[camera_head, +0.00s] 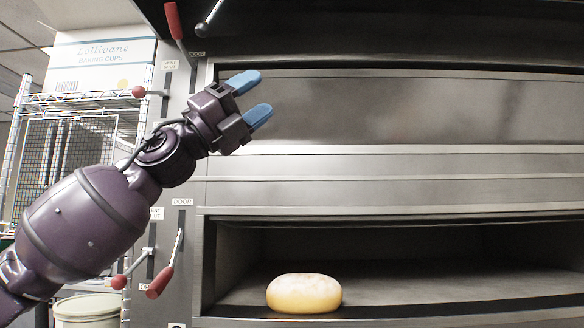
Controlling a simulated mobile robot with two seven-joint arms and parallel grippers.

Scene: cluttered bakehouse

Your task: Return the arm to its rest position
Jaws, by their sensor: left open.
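My left arm comes in from the lower left, and its gripper (254,98) is raised in front of the upper oven door (400,110). Its two blue fingers are apart, with nothing between them. They point up and to the right. My right gripper is out of the picture.
A pale golden round loaf (304,293) sits near the front of the open lower oven chamber (430,285). Red-handled levers (165,275) stick out from the oven's left side. A wire rack (85,102) with a baking-cups box (100,62) stands at the left, above a lidded bucket (88,309).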

